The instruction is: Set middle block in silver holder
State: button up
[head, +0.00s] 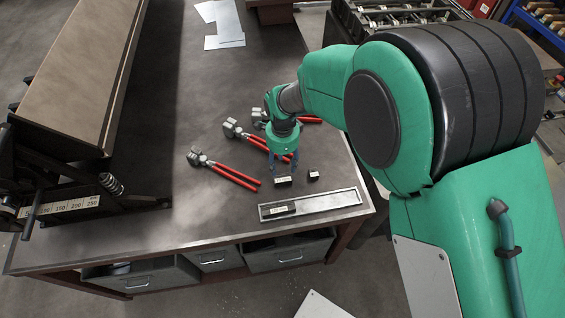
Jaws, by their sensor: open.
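The middle-sized block (283,181), dark with a pale label, lies on the grey bench just in front of the silver holder. My gripper (283,172) points down over it, its blue fingers spread apart. The fingertips are close to the block's two ends; I cannot tell whether they touch it. A smaller block (313,175) lies to the right. The silver holder (325,203) is a long shallow tray near the bench's front edge. A longer block (279,210) sits in its left end; the rest of the tray is empty.
Red-handled pliers (235,178) lie left of and behind my gripper. A large bending machine (75,95) fills the bench's left side. Sheet metal pieces (222,22) lie at the back. Drawers (288,252) are under the bench front. Bare bench lies left of the holder.

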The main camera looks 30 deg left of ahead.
aim_at(283, 179)
notch_tip(283, 179, down, 7)
jog(key=b, duration=0.3)
jog(key=shift+s+d+f+b, duration=0.1)
jog(key=shift+f+b, duration=0.1)
jog(key=shift+f, duration=0.3)
jog(key=shift+d+f+b, duration=0.1)
jog(key=shift+f+b, duration=0.05)
jog(key=shift+f, duration=0.3)
jog(key=shift+o, duration=0.8)
jog(key=shift+r, duration=0.1)
jog(key=c, duration=0.8)
jog(key=shift+o, duration=0.6)
